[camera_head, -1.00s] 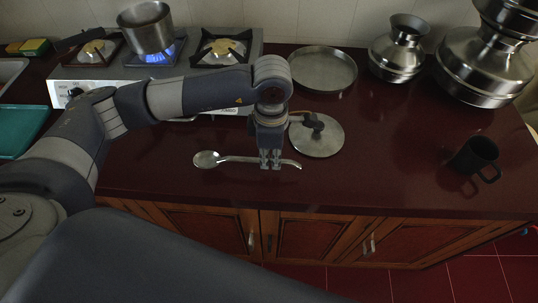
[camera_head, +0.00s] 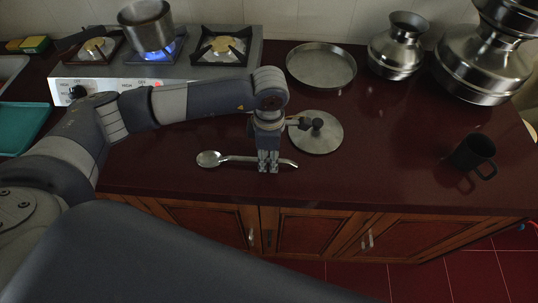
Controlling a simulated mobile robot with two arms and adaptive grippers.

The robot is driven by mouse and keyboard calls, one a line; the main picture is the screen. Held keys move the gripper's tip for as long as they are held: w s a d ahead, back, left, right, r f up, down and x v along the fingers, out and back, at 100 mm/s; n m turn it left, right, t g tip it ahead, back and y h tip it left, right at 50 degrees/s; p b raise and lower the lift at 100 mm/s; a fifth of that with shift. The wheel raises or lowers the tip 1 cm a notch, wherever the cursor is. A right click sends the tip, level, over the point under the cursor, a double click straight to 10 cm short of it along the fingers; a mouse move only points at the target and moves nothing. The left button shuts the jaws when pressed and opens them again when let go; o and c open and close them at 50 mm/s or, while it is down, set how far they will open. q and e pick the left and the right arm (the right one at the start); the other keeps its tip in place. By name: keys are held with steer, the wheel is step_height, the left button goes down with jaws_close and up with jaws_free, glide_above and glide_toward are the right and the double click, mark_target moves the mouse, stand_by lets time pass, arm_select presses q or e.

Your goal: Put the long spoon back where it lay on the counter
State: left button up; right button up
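The long metal spoon (camera_head: 236,158) lies across the front middle of the dark red counter (camera_head: 390,160), its bowl to the left and its handle end to the right. My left gripper (camera_head: 268,167) points down over the handle, with its fingertips closed around it. The fingers hide a short part of the handle. The spoon is level and at or just above the counter; I cannot tell whether it touches. My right gripper is not in view.
A round lid (camera_head: 328,139) with a dark knob lies just right of my gripper. A pan (camera_head: 321,66) and metal pots (camera_head: 395,50) stand behind. A pot (camera_head: 148,27) sits on the lit stove (camera_head: 226,73). A black mug (camera_head: 472,154) stands right. The counter's front edge is close.

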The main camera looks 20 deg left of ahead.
arm_select(q)
steer(key=shift+p, duration=0.3)
steer(key=r+b, duration=0.2)
steer(key=r, duration=0.1)
steer(key=shift+w+d+r, duration=0.15)
steer(key=shift+d+r, duration=0.05)
steer(key=shift+r, duration=0.1)
step_height(320, 180, up, 7)
steer(key=b, duration=0.1)
steer(key=shift+d, duration=0.15)
